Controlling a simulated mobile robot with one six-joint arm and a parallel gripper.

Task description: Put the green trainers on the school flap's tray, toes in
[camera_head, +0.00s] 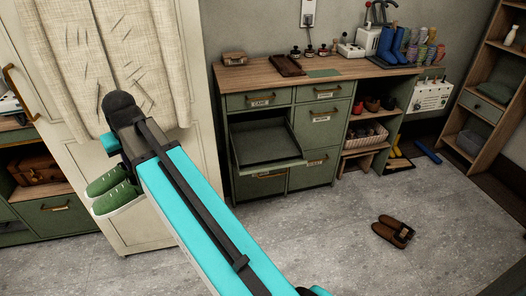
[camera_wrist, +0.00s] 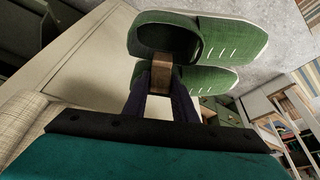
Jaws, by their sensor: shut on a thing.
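The green trainers (camera_head: 117,199) with pale soles hang side by side off the floor, in front of the pale cabinet door at the left of the head view. In the wrist view the trainers (camera_wrist: 232,38) have their toes to the right. My gripper (camera_wrist: 161,70) is shut on them near the heel end, with a brown block between its dark fingers. In the head view my arm hides the fingers. A dark green flap stands open with a flat, empty tray (camera_head: 262,150) in the green cabinet. Its label is too small to read.
The bench top (camera_head: 235,75) above the tray holds a brown tray, bottles and blue boots (camera_head: 391,45). Brown shoes (camera_head: 393,231) lie on the floor at the right. A basket (camera_head: 366,136) sits in the shelves beside the flap. The floor before the tray is clear.

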